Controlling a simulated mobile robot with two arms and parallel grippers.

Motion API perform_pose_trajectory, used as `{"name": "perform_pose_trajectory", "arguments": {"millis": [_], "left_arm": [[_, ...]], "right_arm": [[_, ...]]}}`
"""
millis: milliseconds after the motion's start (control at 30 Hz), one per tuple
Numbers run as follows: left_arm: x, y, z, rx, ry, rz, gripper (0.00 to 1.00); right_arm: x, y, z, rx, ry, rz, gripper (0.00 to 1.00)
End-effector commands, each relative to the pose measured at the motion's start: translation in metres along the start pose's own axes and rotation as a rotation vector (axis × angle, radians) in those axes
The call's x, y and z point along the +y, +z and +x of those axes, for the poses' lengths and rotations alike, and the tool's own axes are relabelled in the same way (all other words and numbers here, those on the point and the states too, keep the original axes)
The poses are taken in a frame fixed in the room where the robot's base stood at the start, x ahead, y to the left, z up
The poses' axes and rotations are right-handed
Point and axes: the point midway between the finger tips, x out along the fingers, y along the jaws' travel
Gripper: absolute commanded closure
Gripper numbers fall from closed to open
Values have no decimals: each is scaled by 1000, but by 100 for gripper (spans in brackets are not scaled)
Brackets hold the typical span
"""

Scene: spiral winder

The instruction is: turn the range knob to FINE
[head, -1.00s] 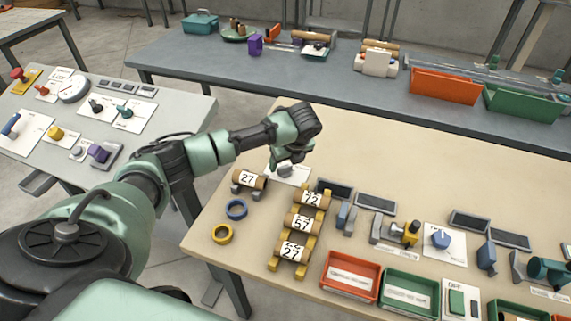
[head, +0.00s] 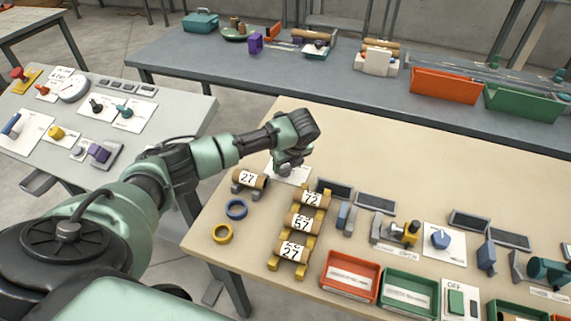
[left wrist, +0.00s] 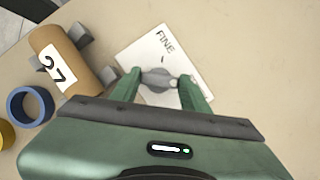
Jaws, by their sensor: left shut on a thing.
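The range knob (left wrist: 158,80) is a grey knob on a white plate (left wrist: 183,45) marked FINE in the left wrist view. My left gripper (left wrist: 160,80) is over the plate with one finger on each side of the knob's bar, shut on it. The bar lies roughly crosswise in that view, and the FINE label is up from it. In the head view my left gripper (head: 287,165) reaches down onto the white plate (head: 296,175) and hides most of the knob. My right gripper is not in view.
A roll marked 27 (head: 249,180) stands close beside the plate. Blue (head: 236,209) and yellow (head: 222,233) rings lie nearer me. Several marked rolls (head: 303,222) sit on yellow stands to the right. The table behind the plate is clear.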

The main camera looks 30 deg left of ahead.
Motion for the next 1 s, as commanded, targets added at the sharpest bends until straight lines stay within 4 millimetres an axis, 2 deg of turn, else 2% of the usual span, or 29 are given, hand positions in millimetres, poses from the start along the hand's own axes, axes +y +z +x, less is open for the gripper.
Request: {"name": "perform_pose_trajectory", "arguments": {"millis": [267,533,767,1000], "left_arm": [[-1,0,-2,2,54,-126,95],[-3,0,-1,3,147,-349,95],[-4,-1,1,4,231,-551,95],[-5,0,4,2,318,-762,95]], "right_arm": [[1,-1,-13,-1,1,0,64],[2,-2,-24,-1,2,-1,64],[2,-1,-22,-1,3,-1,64],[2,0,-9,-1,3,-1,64]]}}
